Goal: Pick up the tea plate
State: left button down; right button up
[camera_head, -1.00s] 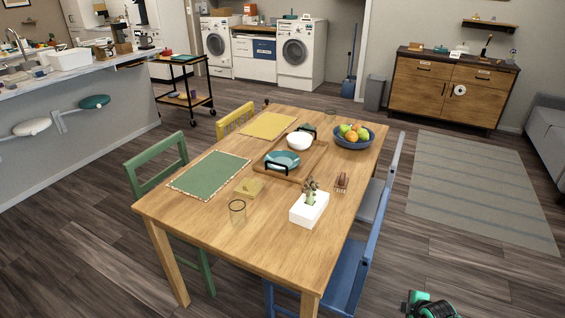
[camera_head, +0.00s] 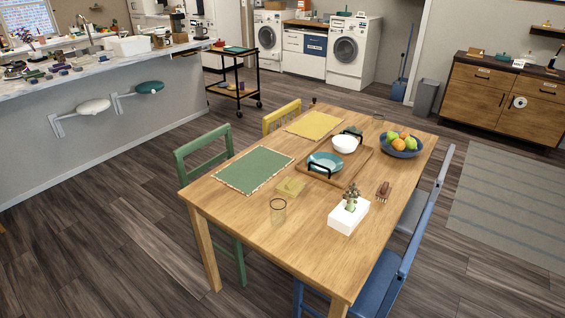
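A round teal plate (camera_head: 325,161), which may be the tea plate, sits on a wooden tray (camera_head: 352,169) with dark handles. The tray lies on the wooden dining table (camera_head: 320,250). A white bowl (camera_head: 344,142) stands behind the plate on the same tray. A tray handle stands in front of the plate and hides a little of its near edge. Neither of my grippers shows in the view now.
Around the tray are a fruit bowl (camera_head: 401,152), a white planter (camera_head: 348,217), a clear glass (camera_head: 278,211), a green placemat (camera_head: 254,169) and a yellow placemat (camera_head: 315,124). Green (camera_head: 205,150), yellow (camera_head: 281,117) and blue (camera_head: 385,285) chairs line the table. Floor is open at left.

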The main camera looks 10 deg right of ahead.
aim_at(333, 161)
jog(key=i+l+u, duration=0.15)
jog(key=l+u, duration=0.2)
jog(key=l, duration=0.3)
jog(key=l+u, duration=0.4)
jog(key=l, duration=0.3)
jog(key=l+u, duration=0.35)
jog(key=l, duration=0.35)
